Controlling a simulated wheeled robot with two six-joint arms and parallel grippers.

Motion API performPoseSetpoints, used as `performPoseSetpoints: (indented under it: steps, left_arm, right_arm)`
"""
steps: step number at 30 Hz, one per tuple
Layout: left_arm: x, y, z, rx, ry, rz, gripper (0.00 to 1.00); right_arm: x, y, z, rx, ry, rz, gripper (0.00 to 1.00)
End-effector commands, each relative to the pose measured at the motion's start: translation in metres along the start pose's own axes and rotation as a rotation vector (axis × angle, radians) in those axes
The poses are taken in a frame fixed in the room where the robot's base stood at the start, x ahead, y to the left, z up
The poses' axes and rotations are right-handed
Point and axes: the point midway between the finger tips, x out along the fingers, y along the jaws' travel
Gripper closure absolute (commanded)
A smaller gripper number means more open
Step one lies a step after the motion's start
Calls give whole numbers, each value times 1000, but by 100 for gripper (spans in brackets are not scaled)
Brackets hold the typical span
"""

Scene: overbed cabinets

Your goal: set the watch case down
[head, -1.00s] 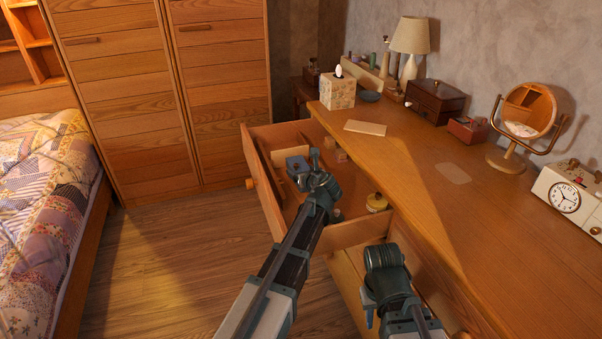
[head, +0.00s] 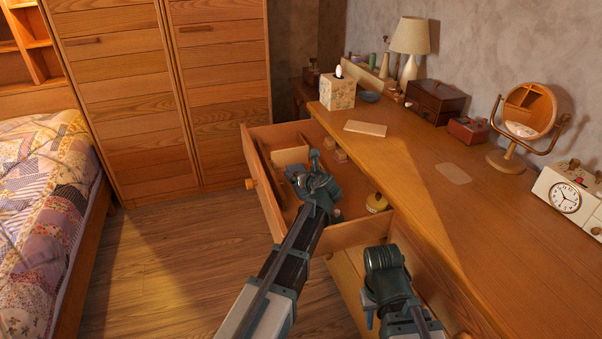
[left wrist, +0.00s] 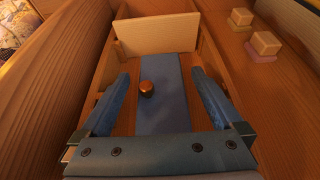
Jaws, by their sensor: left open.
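My left gripper (head: 306,174) is low inside the pulled-out drawer (head: 352,233). In the left wrist view its two blue fingers (left wrist: 160,104) stand apart, open. Between them lies a flat blue-grey piece that I take for the watch case (left wrist: 172,98), with gaps to the fingers on both sides. A small dark round knob with a copper top (left wrist: 147,88) shows at its left edge. In the head view my gripper hides the case. My right gripper's wrist (head: 388,280) is beside the dresser front; its fingertips are not clear.
A pale upright panel (left wrist: 158,34) stands at the far end of the case. Small wooden blocks (left wrist: 266,43) and a yellow-lidded jar (head: 376,202) are also in the drawer. The dresser top (head: 420,170) carries a tissue box (head: 337,91), mirror and clock.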

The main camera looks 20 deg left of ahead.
Motion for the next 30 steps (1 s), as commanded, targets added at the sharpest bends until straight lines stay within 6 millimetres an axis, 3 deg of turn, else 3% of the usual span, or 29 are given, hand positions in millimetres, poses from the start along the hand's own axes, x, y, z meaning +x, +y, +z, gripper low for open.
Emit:
performPoseSetpoints:
  steps: [1,9,15,21,30]
  left_arm:
    - [-7,0,9,0,0,-1,0]
    - [-70,2,6,2,0,-3,0]
    - [-103,1,5,1,0,-2,0]
    - [-119,0,4,0,0,-1,0]
    - [-122,0,3,0,0,0,0]
  right_arm:
    - [-11,1,1,0,0,-1,71]
    - [-32,2,2,2,0,-5,71]
    - [-44,3,3,2,0,-8,71]
    - [-49,3,3,2,0,-8,71]
    - [-49,3,3,2,0,-9,71]
